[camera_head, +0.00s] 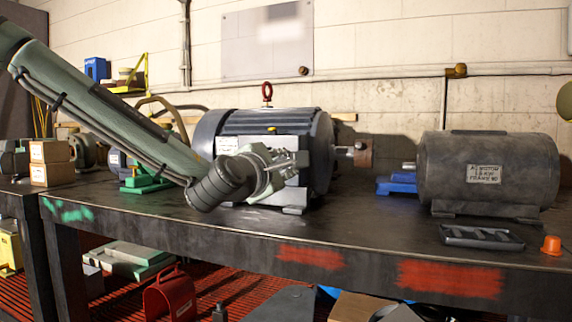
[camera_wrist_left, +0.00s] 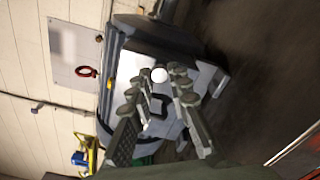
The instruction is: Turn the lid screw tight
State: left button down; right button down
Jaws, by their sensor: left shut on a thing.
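The large blue-grey motor (camera_head: 320,135) with a red lifting ring (camera_head: 267,92) stands on the bench. A pale grey box with its lid (camera_head: 228,146) is on the motor's front side; it also shows in the left wrist view (camera_wrist_left: 126,70). My left gripper (camera_head: 298,160) reaches in from the left and is at the front of this box. In the left wrist view its fingers (camera_wrist_left: 156,96) are on either side of a small spot at the lid, shut on what I take to be the lid screw. A bright round white spot (camera_wrist_left: 159,75) shows just beyond the fingertips. The screw itself is mostly hidden.
A second dark grey motor (camera_head: 440,170) with a label stands at the right of the bench. A black tray (camera_head: 482,237) and an orange cap (camera_head: 551,245) lie before it. Cardboard boxes (camera_head: 50,174) stand at the left. The bench front between is clear.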

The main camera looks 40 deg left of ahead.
pick_arm(q)
jog(key=shift+d+f, duration=0.1)
jog(key=shift+f, duration=0.15)
jog(key=c, duration=1.6)
grip_release()
jog(key=shift+s+r, duration=0.1)
jog(key=shift+o, duration=0.9)
jog(key=shift+r, duration=0.1)
jog(key=v, duration=0.7)
jog(key=shift+s, duration=0.25)
